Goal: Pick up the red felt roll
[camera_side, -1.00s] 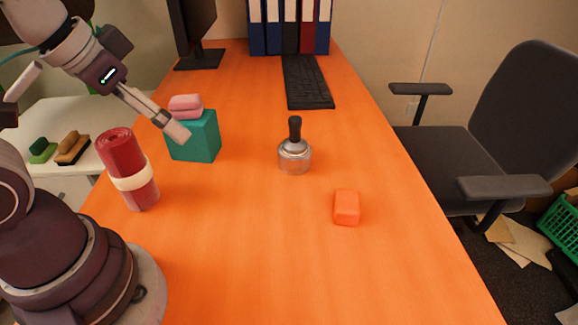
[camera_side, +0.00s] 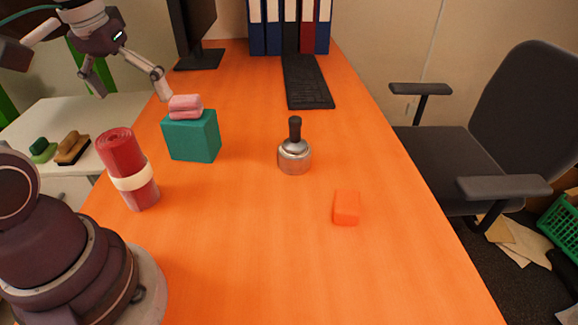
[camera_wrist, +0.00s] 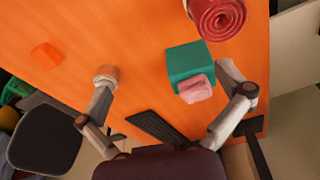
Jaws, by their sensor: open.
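The red felt roll (camera_side: 122,153) stands on the orange table at the left in the side view, with a cream band (camera_side: 132,176) around it. In the wrist view the roll (camera_wrist: 218,17) shows its spiral end at the top edge, partly cut off. My gripper (camera_side: 136,88) is open and empty, raised behind the roll and up to the left of the teal block. In the wrist view its two fingers (camera_wrist: 163,78) are spread wide, with the teal block near the right finger.
A teal block (camera_side: 195,139) with a pink piece (camera_side: 185,107) on top stands close to the roll. A metal tool with a black handle (camera_side: 294,155) and an orange block (camera_side: 346,208) stand farther right. A keyboard (camera_side: 306,82) lies behind. The table's front middle is clear.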

